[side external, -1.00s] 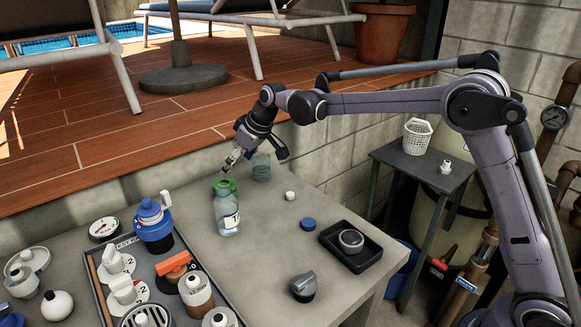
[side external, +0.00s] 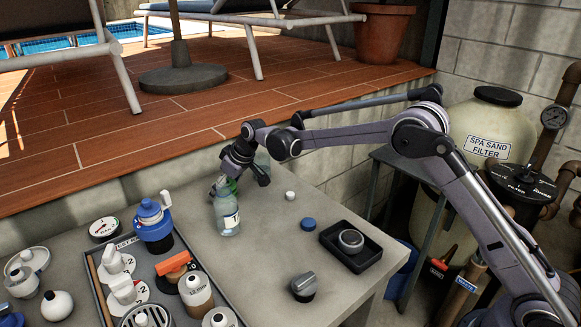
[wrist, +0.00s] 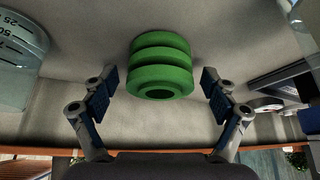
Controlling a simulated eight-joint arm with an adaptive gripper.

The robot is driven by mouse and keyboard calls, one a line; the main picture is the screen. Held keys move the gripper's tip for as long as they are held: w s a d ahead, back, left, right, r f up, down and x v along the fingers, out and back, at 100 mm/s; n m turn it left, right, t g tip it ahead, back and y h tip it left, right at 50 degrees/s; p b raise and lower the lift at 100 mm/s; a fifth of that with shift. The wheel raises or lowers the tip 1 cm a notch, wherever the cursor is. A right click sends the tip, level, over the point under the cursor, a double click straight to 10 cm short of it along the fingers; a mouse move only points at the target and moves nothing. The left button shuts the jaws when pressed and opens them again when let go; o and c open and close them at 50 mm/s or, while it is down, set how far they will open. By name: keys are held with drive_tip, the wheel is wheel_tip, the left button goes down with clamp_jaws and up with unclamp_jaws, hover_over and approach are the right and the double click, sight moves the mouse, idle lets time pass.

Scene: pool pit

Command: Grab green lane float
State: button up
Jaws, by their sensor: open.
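The green lane float (wrist: 160,66) is a ribbed green cylinder with a hole in its end, on the grey worktop. In the wrist view it lies centred just ahead of my gripper (wrist: 162,88), between the lines of the two open fingers, with a gap on each side. In the side view only a bit of the green float (side external: 233,186) shows behind the clear bottle. My gripper (side external: 222,186) is low beside it there, its fingertips partly hidden by the bottle.
A clear bottle (side external: 227,214) stands close in front of the float. A clear beaker (wrist: 22,62) is at the left in the wrist view. A tray (side external: 184,262) of pool parts lies left, a black tray (side external: 373,256) right. A white cap (side external: 290,195) and blue cap (side external: 308,224) lie on the worktop.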

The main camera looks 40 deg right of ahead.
drive_tip(key=shift+f, duration=0.1)
drive_tip(key=c, duration=1.2)
drive_tip(key=shift+c, duration=0.2)
